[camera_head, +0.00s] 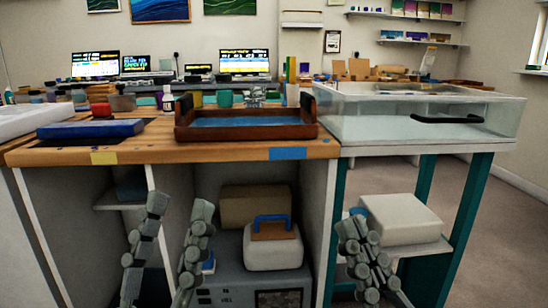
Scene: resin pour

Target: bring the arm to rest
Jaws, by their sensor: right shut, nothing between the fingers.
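My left gripper (179,206) is at the lower left, in front of the workbench and below its top. Its two grey fingers stand apart, with nothing held between them. My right gripper (352,226) is at the lower middle right, in front of the bench's right leg and the lower shelf. Its fingers are together and empty. Both grippers point upward and are clear of the tabletop. The wooden tray (247,132) with a blue surface inside sits on the wooden bench top (215,151), well above both grippers.
A clear tank (375,128) with a black handle stands at the right on a teal-legged frame. A blue slab (91,129) lies at the left. Cups and jars crowd the bench's back. Under it are a white box (272,255) and a pale container (402,219). Floor at right is clear.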

